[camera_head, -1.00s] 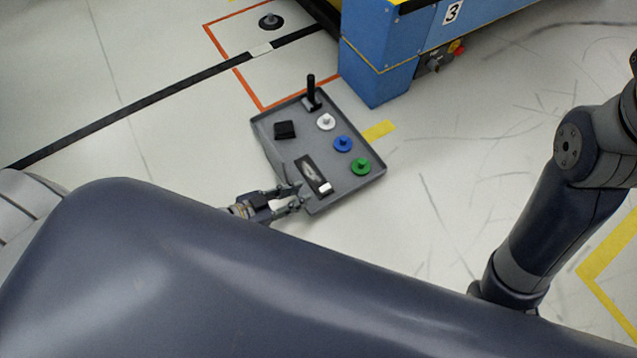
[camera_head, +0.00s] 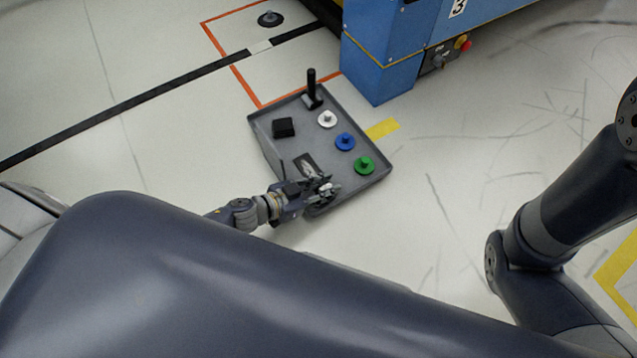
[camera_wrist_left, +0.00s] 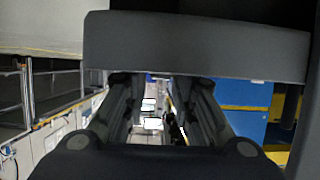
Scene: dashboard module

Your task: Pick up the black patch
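A small black square piece (camera_head: 283,127), the likely black patch, lies on the left part of a grey tray (camera_head: 262,148) on the floor. A dark rectangular plate (camera_head: 303,164) lies nearer me on the tray, partly hidden by my left gripper. My left gripper (camera_head: 325,189) is over the tray's near edge, apart from the black square piece. In the left wrist view its fingers (camera_wrist_left: 153,95) stand apart with an empty gap between them. My right arm shows at the right, but its gripper is out of view.
The tray also holds an upright black lever (camera_head: 312,88) and white (camera_head: 327,119), blue (camera_head: 345,142) and green (camera_head: 364,165) round knobs. A blue cabinet (camera_head: 380,60) stands behind it.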

